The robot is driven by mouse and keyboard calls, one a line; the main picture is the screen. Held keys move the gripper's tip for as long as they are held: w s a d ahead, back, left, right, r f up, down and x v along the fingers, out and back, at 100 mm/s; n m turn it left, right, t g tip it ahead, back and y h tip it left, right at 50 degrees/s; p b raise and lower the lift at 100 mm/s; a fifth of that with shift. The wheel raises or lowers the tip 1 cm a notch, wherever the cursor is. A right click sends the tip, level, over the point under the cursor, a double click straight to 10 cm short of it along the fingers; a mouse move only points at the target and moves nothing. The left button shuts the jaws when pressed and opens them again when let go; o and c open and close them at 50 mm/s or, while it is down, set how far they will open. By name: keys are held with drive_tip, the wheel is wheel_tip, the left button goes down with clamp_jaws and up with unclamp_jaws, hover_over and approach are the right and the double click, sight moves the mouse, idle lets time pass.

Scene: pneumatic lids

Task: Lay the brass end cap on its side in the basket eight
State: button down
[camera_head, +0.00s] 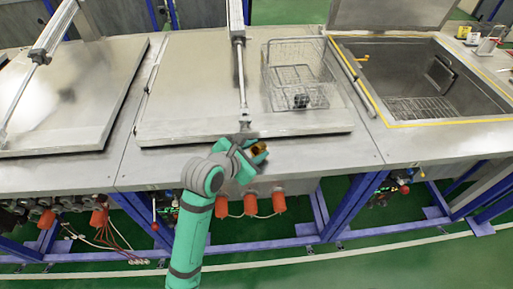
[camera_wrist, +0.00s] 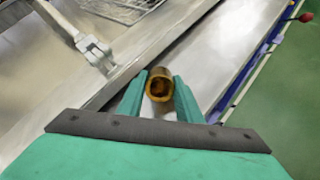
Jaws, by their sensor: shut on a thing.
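The brass end cap (camera_wrist: 159,84) is a short golden-brown cylinder with a hollow, open end facing the wrist camera. My gripper (camera_wrist: 160,98) is shut on it, one finger on each side. In the head view the end cap (camera_head: 259,149) shows at the tip of my gripper (camera_head: 252,152), over the front edge strip of the metal counter. A wire basket (camera_head: 298,75) stands on the closed middle lid, behind and to the right of my gripper. A small dark thing lies in its bottom front. I cannot read a number on the basket.
The closed middle lid (camera_head: 195,85) has a pneumatic cylinder (camera_head: 237,40) and rod just left of the basket. An open tank (camera_head: 430,80) with a yellow rim is at the right. Another closed lid (camera_head: 65,100) is at the left. Small items (camera_head: 470,35) sit far right.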

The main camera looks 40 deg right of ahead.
idle(0.3)
drive_tip(key=c, duration=1.2)
unclamp_jaws()
drive_tip(key=v, duration=1.1)
drive_tip(key=shift+d, duration=0.1)
